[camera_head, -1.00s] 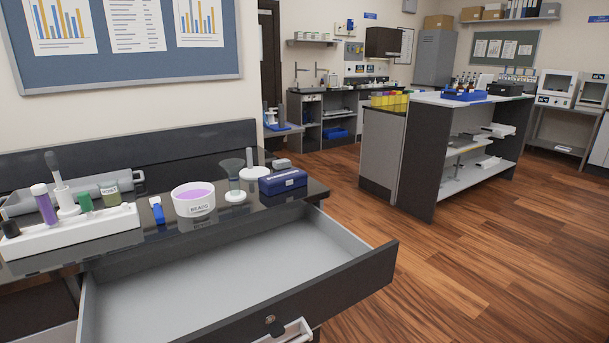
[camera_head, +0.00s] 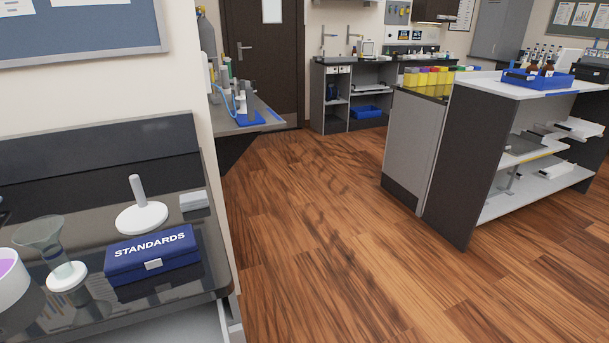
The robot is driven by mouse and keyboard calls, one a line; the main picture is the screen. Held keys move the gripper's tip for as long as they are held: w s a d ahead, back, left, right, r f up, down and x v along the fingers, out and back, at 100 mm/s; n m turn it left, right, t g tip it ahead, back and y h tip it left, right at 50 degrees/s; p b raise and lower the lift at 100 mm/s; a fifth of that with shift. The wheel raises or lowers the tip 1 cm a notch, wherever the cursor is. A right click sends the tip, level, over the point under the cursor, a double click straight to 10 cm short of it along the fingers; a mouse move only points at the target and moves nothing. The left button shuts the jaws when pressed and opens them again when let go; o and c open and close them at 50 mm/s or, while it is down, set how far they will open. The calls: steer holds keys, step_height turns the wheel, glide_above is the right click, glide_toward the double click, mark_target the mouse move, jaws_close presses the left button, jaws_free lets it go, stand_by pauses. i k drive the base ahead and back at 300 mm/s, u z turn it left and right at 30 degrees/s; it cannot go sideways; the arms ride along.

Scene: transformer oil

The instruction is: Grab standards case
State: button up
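The standards case (camera_head: 152,256) is a dark blue box with white "STANDARDS" lettering and a pale clasp on its front. It lies closed on the dark glossy bench top (camera_head: 60,323) at the lower left, near the bench's right end. My gripper is not in view.
Near the case stand a white round base with an upright post (camera_head: 141,214), a small grey block (camera_head: 194,201), a glass funnel-shaped vessel (camera_head: 63,262) and a white bowl (camera_head: 8,281). Open wooden floor (camera_head: 310,240) lies right of the bench, before a shelved island (camera_head: 500,150).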

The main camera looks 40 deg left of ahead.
mark_target(131, 260)
steer(key=i, duration=1.65)
steer(key=u, duration=4.45)
steer(key=i, duration=0.5)
